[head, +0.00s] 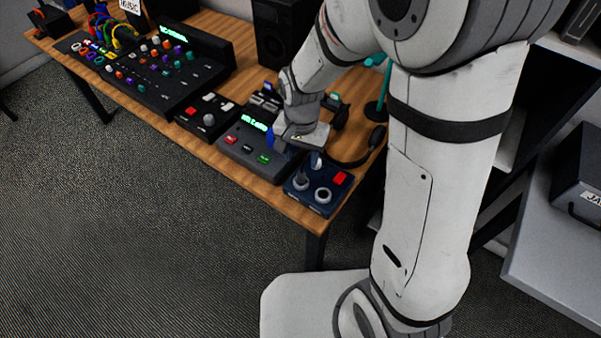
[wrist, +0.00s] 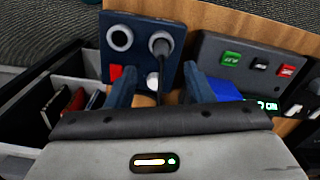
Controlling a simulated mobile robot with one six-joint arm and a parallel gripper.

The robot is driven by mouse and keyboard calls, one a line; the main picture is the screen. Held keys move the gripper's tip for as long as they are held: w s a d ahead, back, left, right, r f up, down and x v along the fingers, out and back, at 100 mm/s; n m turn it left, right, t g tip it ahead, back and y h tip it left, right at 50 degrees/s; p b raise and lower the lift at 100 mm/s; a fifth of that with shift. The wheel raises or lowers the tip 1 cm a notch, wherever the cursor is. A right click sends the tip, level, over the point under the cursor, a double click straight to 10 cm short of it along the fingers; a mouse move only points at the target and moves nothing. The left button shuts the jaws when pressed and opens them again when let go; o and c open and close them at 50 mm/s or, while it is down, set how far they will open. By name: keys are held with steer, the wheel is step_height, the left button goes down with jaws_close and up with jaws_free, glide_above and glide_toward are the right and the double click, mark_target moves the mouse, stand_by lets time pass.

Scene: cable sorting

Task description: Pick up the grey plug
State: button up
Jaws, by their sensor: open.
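The grey plug (wrist: 160,46) stands in a ringed socket of a dark blue box (wrist: 138,25) in the wrist view. Its dark cable (wrist: 159,85) runs from it back toward my gripper. In the head view the plug (head: 301,181) sits in the left ring of the box (head: 306,203) at the table's front right corner. My gripper (wrist: 158,88) is open, its blue fingers apart on either side of the cable, short of the plug in the picture. In the head view my gripper (head: 294,150) is just behind the box, its fingers partly hidden.
The box also has an empty ring (wrist: 121,39), a red square (wrist: 115,71) and a white knob (wrist: 152,80). A grey device with coloured buttons (head: 243,144) stands close on its left in the head view. Black headphones (head: 362,153) lie behind. The table's front edge is close.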

mark_target(301, 173)
steer(key=f, duration=0.7)
steer(key=shift+w+f, duration=0.25)
steer(key=shift+w, duration=0.1)
jaws_close()
